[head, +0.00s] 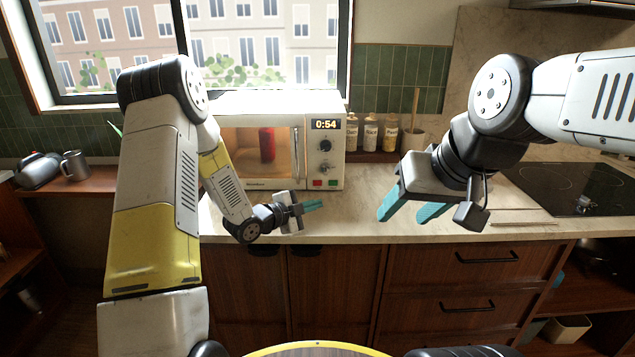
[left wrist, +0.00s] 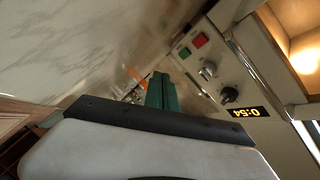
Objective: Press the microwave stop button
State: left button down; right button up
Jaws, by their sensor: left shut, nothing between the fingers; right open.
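The white microwave (head: 304,112) stands on the counter, its display (head: 325,125) lit at 0:54. Its door window glows and a red object (head: 267,144) is inside. Low on its panel are a red button (head: 318,184) and, to its right, a green button (head: 332,183); no label is readable. The left wrist view shows the red button (left wrist: 199,41) and green button (left wrist: 184,53) beyond my fingers, apart from them. My left gripper (head: 320,204) is shut and empty, in front of and below the panel. My right gripper (head: 408,213) is open and empty over the counter.
Several labelled bottles (head: 370,133) and a utensil crock (head: 412,138) stand right of the microwave. A cooktop (head: 570,188) is at the right. A kettle (head: 38,170) and a metal mug (head: 75,164) sit at the left. The counter (head: 365,205) between the grippers is clear.

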aim_at(317, 183)
pick_arm(q)
jog(key=shift+w, duration=5.15)
jog(key=shift+s, duration=0.75)
